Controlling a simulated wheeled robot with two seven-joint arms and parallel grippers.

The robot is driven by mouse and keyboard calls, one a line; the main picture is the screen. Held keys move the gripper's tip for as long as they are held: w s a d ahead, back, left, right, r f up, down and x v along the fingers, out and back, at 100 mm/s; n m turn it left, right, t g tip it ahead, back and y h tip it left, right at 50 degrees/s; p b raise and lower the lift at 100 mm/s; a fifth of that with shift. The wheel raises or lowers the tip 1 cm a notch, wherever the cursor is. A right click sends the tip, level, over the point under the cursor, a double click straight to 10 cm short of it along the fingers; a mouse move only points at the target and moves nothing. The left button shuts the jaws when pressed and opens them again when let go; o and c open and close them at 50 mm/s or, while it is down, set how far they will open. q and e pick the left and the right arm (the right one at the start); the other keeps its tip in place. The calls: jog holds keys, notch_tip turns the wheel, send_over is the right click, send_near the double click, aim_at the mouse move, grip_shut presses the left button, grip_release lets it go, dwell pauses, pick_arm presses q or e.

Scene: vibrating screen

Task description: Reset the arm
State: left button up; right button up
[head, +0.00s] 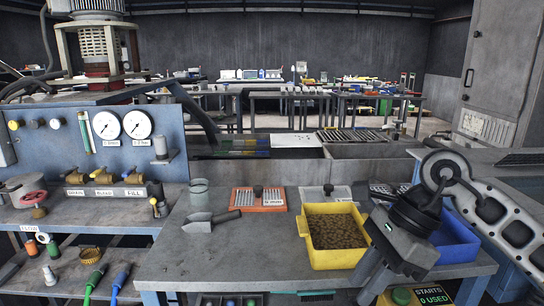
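My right arm (497,212) comes in from the right edge and bends down at a dark wrist. My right gripper (372,278) points down and to the left, in front of the blue bin and just right of the yellow bin (327,258). Its fingers are seen at a slant and partly blend with the dark front of the bench, so I cannot tell if they are apart. No held object shows at them. My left arm and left gripper are not in view.
The yellow bin holds brown granules. A blue bin (457,247) stands behind my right gripper. A scoop (207,221), a grey cup (199,192) and an orange tray (259,207) are on the workbench (262,259). A gauge panel (110,155) stands at left. The bench's front left is clear.

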jog(key=s+a+r+m+g+y, duration=0.1)
jog(key=s+a+m+y, duration=0.25)
jog(key=a+y, duration=0.35)
jog(key=s+a+r+m+g+y, duration=0.1)
jog(key=s+a+r+m+y, duration=0.2)
jog(key=a+y, duration=0.4)
jog(key=w+d+f+m+t+h, duration=0.4)
jog(key=m+t, duration=0.7)
jog(key=m, duration=0.6)
jog(key=w+d+f+m+t+h, duration=0.2)
jog(key=d+f+m+t+h, duration=0.35)
jog(key=m+t, duration=0.75)
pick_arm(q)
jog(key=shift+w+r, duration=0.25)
pick_arm(e)
jog(key=s+d+f+m+g+h, duration=0.2)
jog(key=s+f+m+g, duration=0.3)
jog(key=f+m, duration=0.3)
jog(key=s+d+f+m+g+h, duration=0.2)
jog(key=s+f+m+g+h, duration=0.2)
jog(key=s+f+m, duration=0.3)
notch_tip(320, 180, down, 5)
jog(key=shift+f+m+g, duration=0.15)
jog(key=shift+m+g, duration=0.2)
jog(key=shift+g, duration=0.35)
